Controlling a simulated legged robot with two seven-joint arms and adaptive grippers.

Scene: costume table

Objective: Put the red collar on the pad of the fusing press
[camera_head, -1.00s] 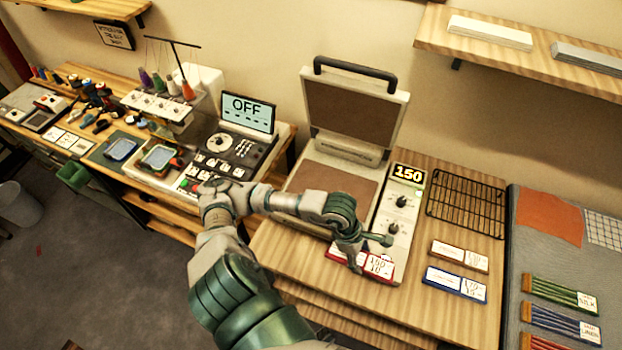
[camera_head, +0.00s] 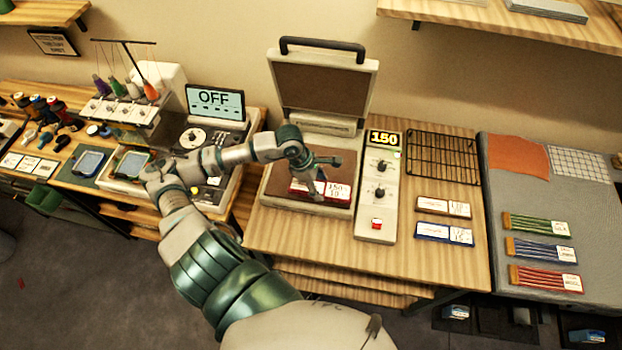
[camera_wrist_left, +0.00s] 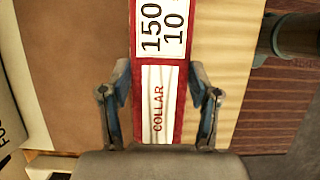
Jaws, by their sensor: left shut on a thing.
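The red collar (camera_head: 338,193) is a flat red strip with a white label reading 150 and 10. My left gripper (camera_head: 318,176) is shut on it and holds it over the front part of the press pad. In the left wrist view the collar (camera_wrist_left: 158,100) lies between the two fingers (camera_wrist_left: 160,105). The fusing press (camera_head: 322,80) stands open with its lid up. Its brown pad (camera_head: 281,184) is partly hidden by my arm and the collar; it also shows in the left wrist view (camera_wrist_left: 70,60). The gap between collar and pad cannot be judged. My right gripper is not in view.
The press control panel (camera_head: 380,190) reads 150 and has a red button. A black wire rack (camera_head: 443,158) and two labelled strips, brown (camera_head: 443,207) and blue (camera_head: 444,232), lie to its right. An embroidery machine (camera_head: 205,140) with an OFF screen stands to the left.

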